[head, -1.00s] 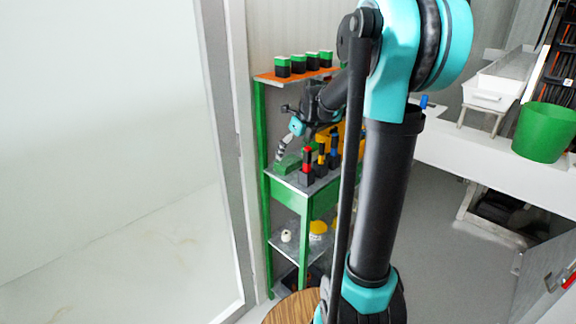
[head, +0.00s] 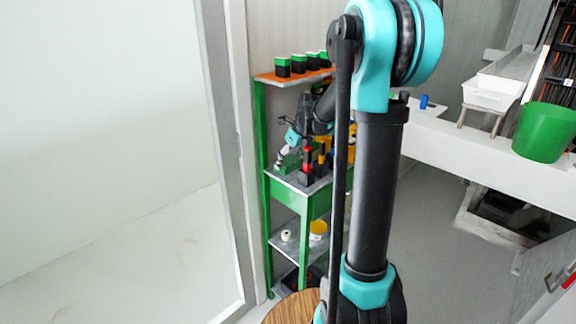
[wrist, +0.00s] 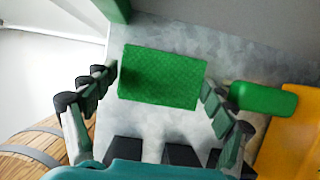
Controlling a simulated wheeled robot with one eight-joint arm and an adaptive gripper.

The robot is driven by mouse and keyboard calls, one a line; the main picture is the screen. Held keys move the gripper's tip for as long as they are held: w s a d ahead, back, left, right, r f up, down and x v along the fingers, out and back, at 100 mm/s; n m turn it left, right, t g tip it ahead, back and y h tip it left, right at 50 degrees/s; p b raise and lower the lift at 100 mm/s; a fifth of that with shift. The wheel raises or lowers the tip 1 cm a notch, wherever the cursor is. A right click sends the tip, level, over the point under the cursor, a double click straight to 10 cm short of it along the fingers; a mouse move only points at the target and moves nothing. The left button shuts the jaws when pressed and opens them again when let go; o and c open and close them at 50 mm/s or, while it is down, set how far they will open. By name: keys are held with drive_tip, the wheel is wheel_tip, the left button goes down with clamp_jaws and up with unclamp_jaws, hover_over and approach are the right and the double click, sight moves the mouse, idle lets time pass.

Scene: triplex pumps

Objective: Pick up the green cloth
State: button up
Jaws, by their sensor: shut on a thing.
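The green cloth (wrist: 160,78) shows in the wrist view as a textured green rectangular block over the grey metal shelf. My gripper (wrist: 157,92) has one jointed finger at its left edge and one at its right edge, and is shut on it. In the head view my gripper (head: 281,158) is at the middle shelf of the green-framed rack, and the cloth is small and partly hidden there. Whether the cloth touches the shelf cannot be told.
A rounded green object (wrist: 263,98) and a yellow-orange thing (wrist: 292,135) lie right of the cloth. Black-based tools with coloured tops (head: 307,163) stand beside my gripper. Green-topped blocks (head: 299,65) sit on the orange upper shelf (head: 270,78). A wooden barrel (wrist: 40,145) stands below left.

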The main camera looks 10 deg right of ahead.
sight(285, 160)
drive_tip(key=shift+c, duration=0.6)
drive_tip(key=shift+r, duration=0.55)
drive_tip(key=shift+s+a+r, duration=0.15)
drive_tip(key=shift+s+r, duration=0.05)
drive_tip(key=shift+r, duration=0.45)
drive_tip(key=shift+s+a+r, duration=0.1)
drive_tip(key=shift+s+r, duration=0.1)
drive_tip(key=shift+r, duration=0.4)
drive_tip(key=s+a, duration=0.4)
drive_tip(key=s, duration=0.3)
drive_tip(key=s+a, duration=0.4)
drive_tip(key=s, duration=0.4)
